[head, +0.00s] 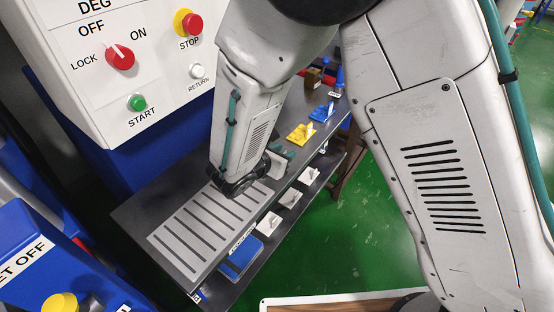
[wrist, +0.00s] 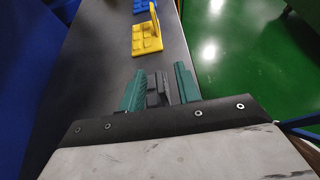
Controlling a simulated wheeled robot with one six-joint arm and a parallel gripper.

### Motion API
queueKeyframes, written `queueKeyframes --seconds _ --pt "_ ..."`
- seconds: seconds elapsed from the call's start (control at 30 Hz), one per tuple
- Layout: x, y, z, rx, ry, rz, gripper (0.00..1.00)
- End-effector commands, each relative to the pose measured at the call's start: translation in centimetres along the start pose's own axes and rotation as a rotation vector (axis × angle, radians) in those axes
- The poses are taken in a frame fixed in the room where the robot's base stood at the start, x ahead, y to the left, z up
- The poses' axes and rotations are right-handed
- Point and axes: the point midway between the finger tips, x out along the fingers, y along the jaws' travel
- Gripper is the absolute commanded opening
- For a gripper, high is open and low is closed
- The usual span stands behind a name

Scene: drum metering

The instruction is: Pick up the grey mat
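My gripper (head: 279,160) is low over the dark tabletop, partly hidden behind my own wrist in the head view. In the wrist view its two teal fingers (wrist: 158,80) are apart. A dark grey piece (wrist: 157,92) shows between them and looks like the grey mat with its upright grip, in line with the yellow and blue mats. Its lower part is hidden by my gripper body. A gap shows by the left finger; I cannot tell whether the right finger touches it. In the head view the grey mat cannot be made out clearly.
A yellow mat (wrist: 147,38) with an upright grip lies just beyond, then a blue mat (wrist: 141,5). A light grey slotted panel (head: 187,239) lies on the near tabletop. A white control box (head: 150,75) stands left. Green floor (head: 385,215) is open right.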

Motion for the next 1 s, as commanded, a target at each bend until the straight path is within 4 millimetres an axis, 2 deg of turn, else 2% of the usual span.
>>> queueKeyframes --seconds 0.13,0.17,0.27,0.3,0.73,1.0 --pt "0.0 0.0 0.0 0.001 0.0 0.0 0.33" --pt "0.0 0.0 0.0 0.001 0.0 0.0 0.3" --pt "0.0 0.0 0.0 0.001 0.0 0.0 0.02" --pt "0.0 0.0 0.0 0.001 0.0 0.0 0.0" --pt "-0.2 0.0 0.4 0.002 0.0 0.0 0.0" --pt "-1.4 0.1 3.0 0.006 -0.001 0.001 0.0"
